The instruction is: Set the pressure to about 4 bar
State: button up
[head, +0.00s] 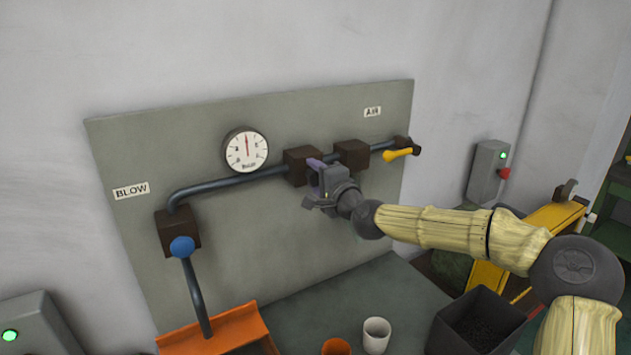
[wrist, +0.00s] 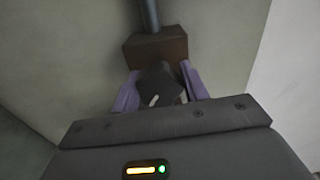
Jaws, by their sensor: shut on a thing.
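A round white pressure gauge (head: 246,150) hangs on the grey-green panel (head: 230,240), left of the middle. Its red needle points nearly straight up; the numbers are too small to read. My gripper (head: 318,178) is at the panel, in front of the brown block (head: 299,166) right of the gauge. In the wrist view my gripper (wrist: 160,92) has its purple fingers on both sides of a dark knob (wrist: 157,84) with a pale mark, below a brown block (wrist: 155,50). The fingers are shut on the knob, which my gripper hides in the head view.
A blue pipe (head: 225,183) runs between brown blocks. A yellow lever (head: 398,153) is at right under the AIR label (head: 372,112). A blue-knobbed lever (head: 182,247) is at left. An orange tray (head: 240,322), white cup (head: 376,335) and black bin (head: 480,320) stand below.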

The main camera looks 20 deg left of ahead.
jog(key=shift+f, duration=0.1)
dwell(0.3)
jog(key=o, duration=1)
jog(key=shift+d, duration=0.15)
jog(key=b+v, duration=0.4)
jog(key=v, duration=1.3)
jog(key=shift+s+b, duration=0.15)
jog(key=shift+b, duration=0.2)
